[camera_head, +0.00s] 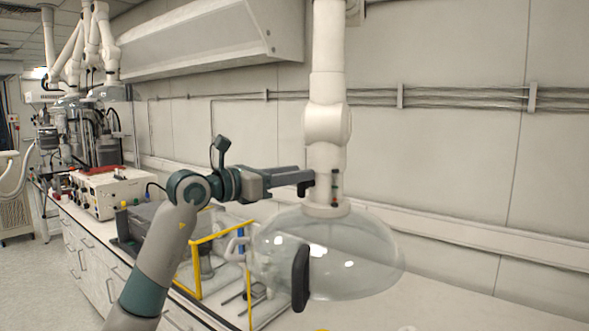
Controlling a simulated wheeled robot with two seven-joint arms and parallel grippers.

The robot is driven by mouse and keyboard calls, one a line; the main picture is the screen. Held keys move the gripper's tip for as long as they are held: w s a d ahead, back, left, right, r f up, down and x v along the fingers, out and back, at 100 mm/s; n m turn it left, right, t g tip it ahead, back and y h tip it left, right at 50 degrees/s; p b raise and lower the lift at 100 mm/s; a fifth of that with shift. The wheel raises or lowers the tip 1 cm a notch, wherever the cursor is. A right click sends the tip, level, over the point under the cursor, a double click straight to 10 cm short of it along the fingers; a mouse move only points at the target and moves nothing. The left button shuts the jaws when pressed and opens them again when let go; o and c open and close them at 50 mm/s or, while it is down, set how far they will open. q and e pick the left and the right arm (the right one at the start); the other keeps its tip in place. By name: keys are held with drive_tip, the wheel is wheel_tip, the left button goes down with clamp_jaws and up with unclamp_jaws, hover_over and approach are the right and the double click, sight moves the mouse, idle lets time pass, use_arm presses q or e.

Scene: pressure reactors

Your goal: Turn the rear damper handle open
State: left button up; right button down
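A white extraction arm (327,85) hangs down in front of the wall and ends in a clear dome hood (365,255). On its lower tube, just above the dome, is a small dark damper part (335,187) with reddish marks. My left gripper (304,181) reaches in from the left at that height. Its fingers point right, and their dark tips are beside the tube's left side. The fingers overlap in this view, so their gap and any contact with the damper handle cannot be made out. My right gripper is out of view.
A black grab handle (300,278) sits at the dome's front edge. A yellow-edged clear enclosure (213,262) stands on the bench below my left arm. A white instrument box (100,192) is at the left. More white extraction arms (98,40) hang at the far left.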

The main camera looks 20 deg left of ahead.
use_arm(q)
drive_tip(key=shift+c, duration=0.3)
clamp_jaws()
drive_tip(key=shift+w, duration=0.1)
